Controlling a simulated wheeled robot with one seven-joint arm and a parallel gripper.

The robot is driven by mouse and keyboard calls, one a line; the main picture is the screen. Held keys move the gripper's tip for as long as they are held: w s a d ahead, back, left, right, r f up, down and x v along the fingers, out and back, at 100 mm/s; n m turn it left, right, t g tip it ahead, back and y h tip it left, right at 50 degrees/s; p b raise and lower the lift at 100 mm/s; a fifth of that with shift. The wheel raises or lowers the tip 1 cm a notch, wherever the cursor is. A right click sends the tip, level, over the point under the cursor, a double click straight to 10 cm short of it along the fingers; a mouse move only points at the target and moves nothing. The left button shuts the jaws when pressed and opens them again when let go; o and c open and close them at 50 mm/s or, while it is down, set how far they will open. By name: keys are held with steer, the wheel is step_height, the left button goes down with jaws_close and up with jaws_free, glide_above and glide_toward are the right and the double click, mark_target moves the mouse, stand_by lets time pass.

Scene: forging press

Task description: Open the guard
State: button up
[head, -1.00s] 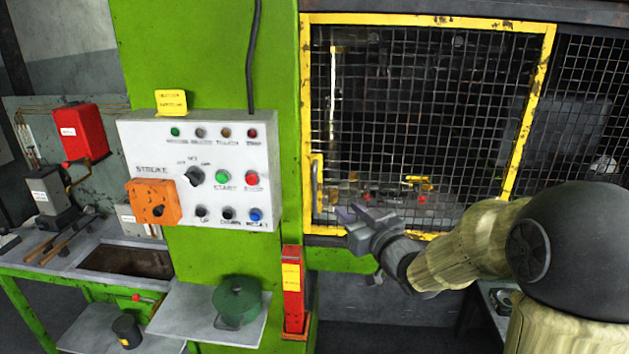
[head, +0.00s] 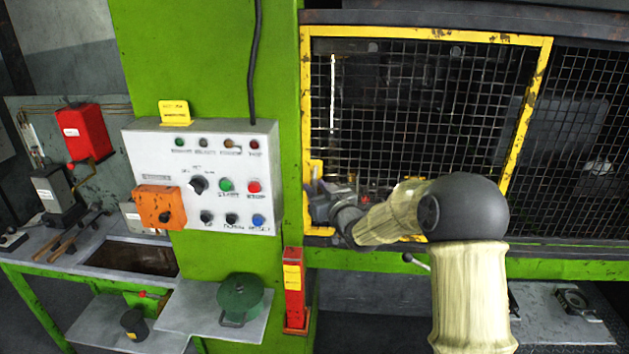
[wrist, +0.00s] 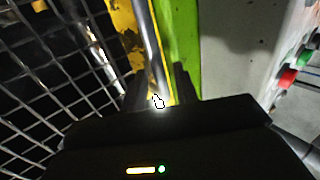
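The guard (head: 430,37) is a yellow-framed black mesh door on the press, and it looks closed. Its upright grey bar handle shows in the wrist view (wrist: 146,38), beside the yellow frame edge (wrist: 122,28). In the head view my gripper (head: 312,198) is at the guard's lower left corner and covers most of the handle. In the wrist view my two dark fingers stand on either side of the bar's lower part, with a gap still visible, so my gripper looks open around it. Contact with the bar is hard to judge.
A green press column (head: 290,100) with a white control panel (head: 150,140) stands just left of the guard. A red post (head: 293,290) stands below. A shelf with a green pot (head: 238,297) is at lower left. Fixed-looking mesh (head: 590,130) continues to the right.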

steer(key=shift+w+a, duration=0.4)
steer(key=shift+w, duration=0.2)
jaws_close()
steer(key=shift+d, duration=0.15)
